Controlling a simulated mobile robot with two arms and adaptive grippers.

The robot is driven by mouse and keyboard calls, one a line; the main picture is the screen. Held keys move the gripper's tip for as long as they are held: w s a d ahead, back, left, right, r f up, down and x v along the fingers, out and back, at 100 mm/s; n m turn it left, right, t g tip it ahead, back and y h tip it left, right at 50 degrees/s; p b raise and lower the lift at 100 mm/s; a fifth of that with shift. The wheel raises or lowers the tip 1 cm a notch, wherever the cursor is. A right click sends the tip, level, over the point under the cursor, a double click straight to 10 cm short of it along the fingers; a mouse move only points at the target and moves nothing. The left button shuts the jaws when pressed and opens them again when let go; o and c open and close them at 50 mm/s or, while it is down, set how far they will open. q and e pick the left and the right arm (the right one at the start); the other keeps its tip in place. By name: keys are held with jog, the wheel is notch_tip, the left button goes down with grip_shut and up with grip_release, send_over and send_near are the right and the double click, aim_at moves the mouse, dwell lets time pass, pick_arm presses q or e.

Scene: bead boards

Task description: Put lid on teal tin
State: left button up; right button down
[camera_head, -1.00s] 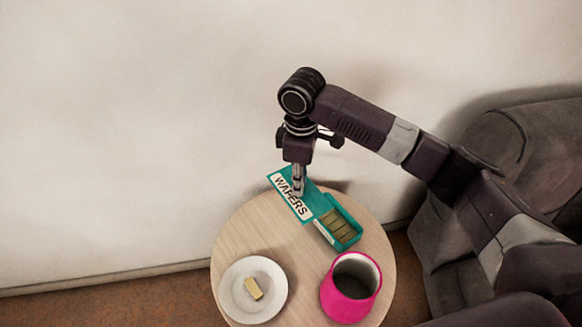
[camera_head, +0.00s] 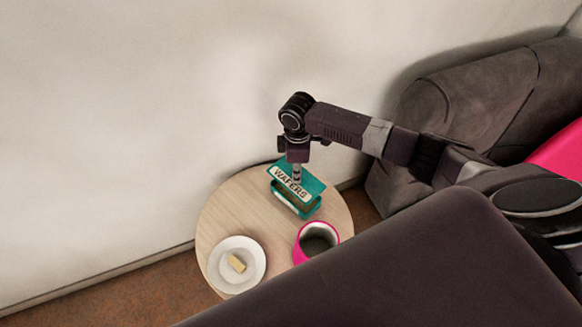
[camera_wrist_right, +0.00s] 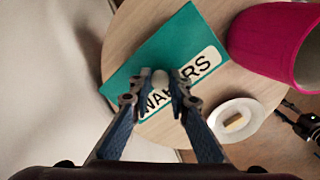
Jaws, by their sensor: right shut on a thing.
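The teal lid (camera_head: 312,186) with a "WAFERS" label is held by my right gripper (camera_head: 296,183). The lid is over the teal tin (camera_head: 307,211), seemingly tilted, with a dark gap showing between lid and tin on the near side. Whether the lid touches the tin I cannot tell. In the right wrist view the lid (camera_wrist_right: 186,38) spreads below my right gripper (camera_wrist_right: 161,84), whose fingers are closed together at a pale knob on it. There the lid hides the tin.
A white plate (camera_head: 226,279) with a wafer (camera_head: 236,263) is at the front left. A pink pot (camera_head: 301,256) stands close in front of the tin. A dark armchair (camera_head: 470,100) is at the right, and the wall is behind.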

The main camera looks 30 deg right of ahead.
jog(key=shift+f+b, duration=2.3)
jog(key=shift+b, duration=0.3)
jog(key=shift+f, duration=0.85)
jog(key=shift+p, duration=0.55)
jog(key=shift+f, duration=0.4)
jog(key=shift+p, duration=0.35)
jog(key=c, duration=1.3)
grip_release()
jog(key=shift+r, duration=0.1)
